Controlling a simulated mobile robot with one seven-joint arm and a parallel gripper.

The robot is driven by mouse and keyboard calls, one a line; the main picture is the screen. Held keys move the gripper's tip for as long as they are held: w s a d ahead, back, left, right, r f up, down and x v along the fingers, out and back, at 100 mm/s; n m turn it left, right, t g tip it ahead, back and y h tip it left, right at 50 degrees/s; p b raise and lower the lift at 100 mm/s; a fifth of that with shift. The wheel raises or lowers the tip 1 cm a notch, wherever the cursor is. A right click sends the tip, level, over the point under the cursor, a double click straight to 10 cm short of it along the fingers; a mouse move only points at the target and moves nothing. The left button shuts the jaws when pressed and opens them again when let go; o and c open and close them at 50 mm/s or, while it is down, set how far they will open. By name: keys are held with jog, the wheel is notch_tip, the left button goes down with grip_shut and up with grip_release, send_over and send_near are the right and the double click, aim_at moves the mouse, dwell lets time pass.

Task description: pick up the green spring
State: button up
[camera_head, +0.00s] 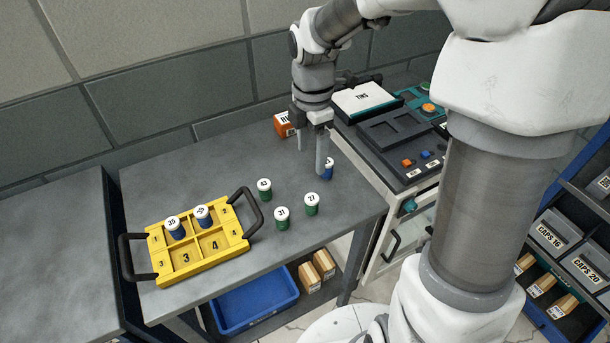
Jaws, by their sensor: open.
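Three green cylinders with white numbered tops stand upright on the grey table: one at the back left (264,190), one marked 31 (282,219) and one marked 27 (311,204). They are small here, and I cannot make out spring coils. My gripper (310,158) is open and points down, behind and above the green group, with nothing seen between its fingers. A blue cylinder with a white top (328,173) stands just right of the nearer finger, which partly hides it. I cannot tell whether they touch.
A yellow tray (210,263) with black handles and numbered compartments holds two blue cylinders (177,230) in its back row. An orange block (284,125) lies behind my gripper. A cabinet (372,165) with dark trays adjoins on the right. The table's (190,175) back left is clear.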

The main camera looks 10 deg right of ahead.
jog(key=b, duration=0.1)
send_near(312, 198)
notch_tip(312, 198, down, 5)
jog(key=shift+w+a+f, duration=0.1)
jog(key=shift+a+f, duration=0.05)
jog(key=shift+f+b, duration=0.45)
jog(key=shift+f, duration=2.25)
grip_shut()
